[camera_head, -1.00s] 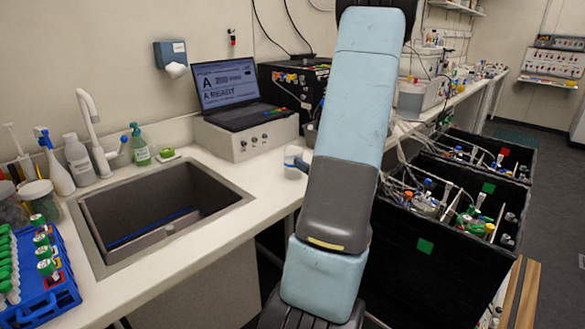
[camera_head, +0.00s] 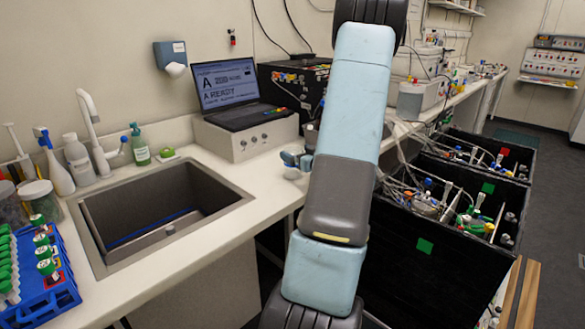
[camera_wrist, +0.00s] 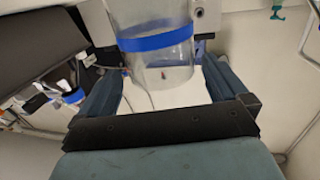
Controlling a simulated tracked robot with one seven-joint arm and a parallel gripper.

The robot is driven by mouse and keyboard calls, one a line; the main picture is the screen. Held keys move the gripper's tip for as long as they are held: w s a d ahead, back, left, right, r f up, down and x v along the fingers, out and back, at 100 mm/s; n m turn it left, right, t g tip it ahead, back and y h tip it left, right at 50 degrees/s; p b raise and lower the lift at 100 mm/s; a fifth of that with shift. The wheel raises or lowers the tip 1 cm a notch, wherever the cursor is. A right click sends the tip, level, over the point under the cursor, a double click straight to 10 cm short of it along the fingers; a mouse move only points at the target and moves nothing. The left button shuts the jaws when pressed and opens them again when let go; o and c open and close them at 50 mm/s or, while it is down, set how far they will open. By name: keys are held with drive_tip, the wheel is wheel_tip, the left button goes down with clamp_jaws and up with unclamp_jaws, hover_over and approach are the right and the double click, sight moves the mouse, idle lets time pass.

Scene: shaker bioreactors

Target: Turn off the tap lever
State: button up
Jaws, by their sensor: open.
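The white tap (camera_head: 92,125) stands behind the sink at the left in the head view. Its lever (camera_head: 123,141), with a blue tip, sticks out to the right at its base. My gripper (camera_head: 297,159) is open, partly behind my arm, over the counter well to the right of the tap. In the wrist view my gripper (camera_wrist: 160,85) has its two dark blue fingers apart, with a clear cylinder (camera_wrist: 157,60) with a blue band showing between them. I cannot tell whether it touches the fingers. The tap is not seen in the wrist view.
The sink (camera_head: 160,212) lies left of my arm. A green soap bottle (camera_head: 140,148) stands close beside the lever, and spray bottles (camera_head: 58,165) stand left of the tap. A laptop sits on a box (camera_head: 250,138) behind my gripper. A blue tube rack (camera_head: 50,285) is front left.

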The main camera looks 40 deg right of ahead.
sight(290, 148)
drive_tip(key=w, duration=0.4)
drive_tip(key=shift+w+d+f, duration=0.15)
drive_tip(key=shift+w+f, duration=0.05)
drive_tip(key=shift+w, duration=0.05)
drive_tip(key=c, duration=1.4)
drive_tip(key=shift+r, duration=0.3)
drive_tip(key=shift+c, duration=0.2)
drive_tip(key=s+r, duration=0.1)
drive_tip(key=r, duration=0.1)
drive_tip(key=s+a+r, duration=0.1)
drive_tip(key=s+r, duration=0.1)
drive_tip(key=r, duration=0.1)
drive_tip(key=s+a+r, duration=0.1)
drive_tip(key=r, duration=0.2)
drive_tip(key=shift+s+a+r, duration=0.2)
drive_tip(key=shift+r, duration=0.05)
drive_tip(key=s+a+r, duration=0.4)
drive_tip(key=s, duration=0.4)
drive_tip(key=shift+a, duration=0.2)
